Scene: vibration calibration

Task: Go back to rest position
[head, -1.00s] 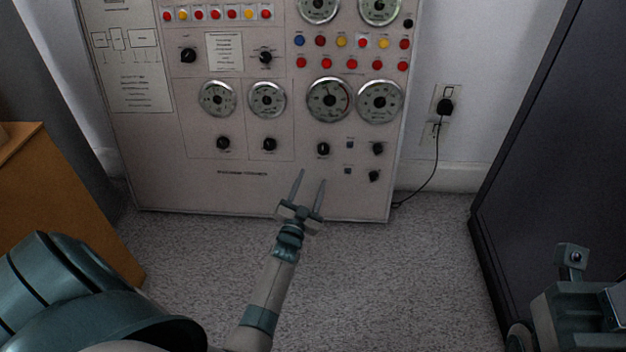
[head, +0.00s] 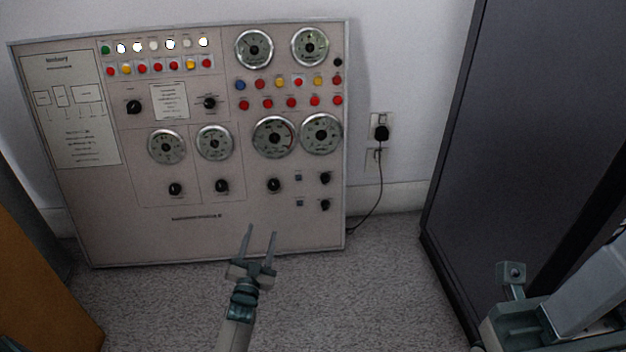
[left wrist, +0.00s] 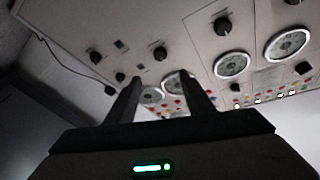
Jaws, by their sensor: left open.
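My left gripper (head: 259,240) is open and empty in the head view. Its two thin fingers point up toward the lower part of the control panel (head: 140,235), and it looks apart from the panel, though the exact gap is hard to judge. In the left wrist view its dark fingers (left wrist: 160,98) stand apart with nothing between them, and the panel (left wrist: 180,50) with its knobs and gauges shows beyond them. At the lower right of the head view is a grey-green part of my own body. My right gripper cannot be made out.
The panel carries gauges, knobs, red and yellow buttons and several lit white lamps (head: 170,44). A wall outlet (head: 381,130) holds a black plug with a cable. A dark cabinet (head: 480,130) stands at right, an orange-brown box (head: 35,290) at left. Carpet (head: 390,290) between is clear.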

